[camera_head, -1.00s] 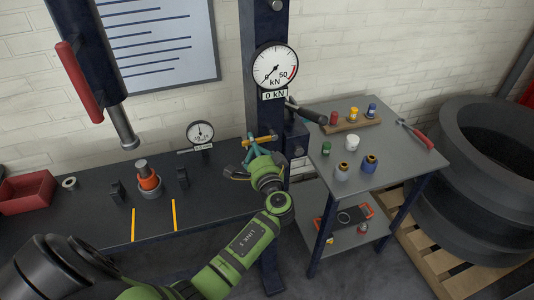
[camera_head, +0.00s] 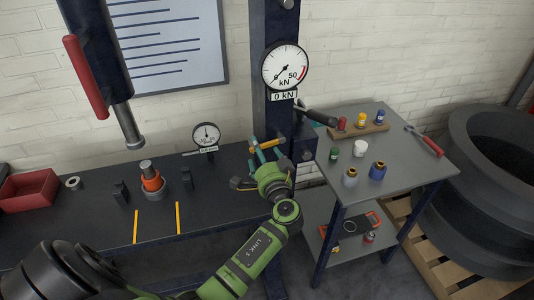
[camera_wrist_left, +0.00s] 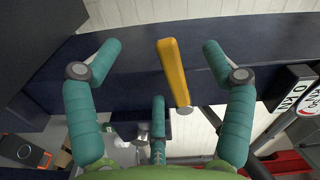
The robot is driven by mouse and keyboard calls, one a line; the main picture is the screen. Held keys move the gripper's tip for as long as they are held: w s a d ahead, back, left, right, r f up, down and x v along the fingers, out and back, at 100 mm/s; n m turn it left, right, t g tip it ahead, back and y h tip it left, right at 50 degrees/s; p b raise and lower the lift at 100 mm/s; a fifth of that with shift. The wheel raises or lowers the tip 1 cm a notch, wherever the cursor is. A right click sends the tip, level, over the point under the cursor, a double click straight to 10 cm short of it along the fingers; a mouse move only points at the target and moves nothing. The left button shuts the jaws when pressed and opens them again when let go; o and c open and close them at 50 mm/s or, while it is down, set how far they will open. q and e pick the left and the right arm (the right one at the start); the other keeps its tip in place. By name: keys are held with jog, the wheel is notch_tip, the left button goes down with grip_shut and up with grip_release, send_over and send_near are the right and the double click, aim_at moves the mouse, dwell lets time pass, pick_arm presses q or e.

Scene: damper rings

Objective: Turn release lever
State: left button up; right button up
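The release lever looks to be the short orange bar (camera_head: 265,146) low on the dark press column; it also shows in the left wrist view (camera_wrist_left: 173,72). My left gripper (camera_head: 267,156), green with teal fingers, is at the lever. In the left wrist view its fingers are spread, with one on each side of the bar and a third below. Gaps show between the bar and both side fingers, so the gripper is open and holds nothing. The lever's pivot is partly hidden. My right gripper is in neither view.
A dial gauge (camera_head: 287,67) above reads 0 kN. A black-handled bar (camera_head: 318,117) sticks out right of the column, near the lever. A grey cart (camera_head: 410,165) with small bottles stands right. An orange-and-grey ring stack (camera_head: 152,181) sits on the bench (camera_head: 75,225).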

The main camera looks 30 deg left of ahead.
pick_arm(q)
jog(key=shift+s+d, duration=0.45)
jog(key=shift+d, duration=0.1)
jog(key=shift+v, duration=3)
jog(key=shift+a, duration=0.1)
